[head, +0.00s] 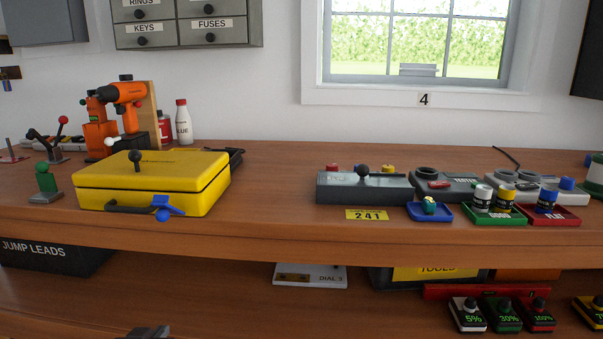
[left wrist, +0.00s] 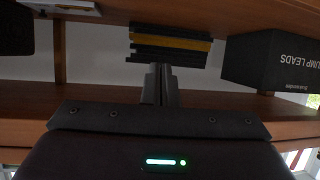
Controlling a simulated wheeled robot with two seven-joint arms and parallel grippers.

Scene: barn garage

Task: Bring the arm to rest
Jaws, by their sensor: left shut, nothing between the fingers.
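My left gripper (head: 150,332) shows only as a dark grey tip at the bottom edge of the head view, low in front of the bench. In the left wrist view its two grey fingers (left wrist: 160,85) are together with nothing between them. It is apart from the shelf and the things on it. My right gripper is in neither view.
The wooden bench top (head: 270,235) holds a closed yellow case (head: 150,185), an orange drill (head: 128,95) and a grey device with a black knob (head: 340,190). The lower shelf (head: 200,290) holds a black JUMP LEADS box (head: 50,257) and several percent-marked blocks (head: 503,315).

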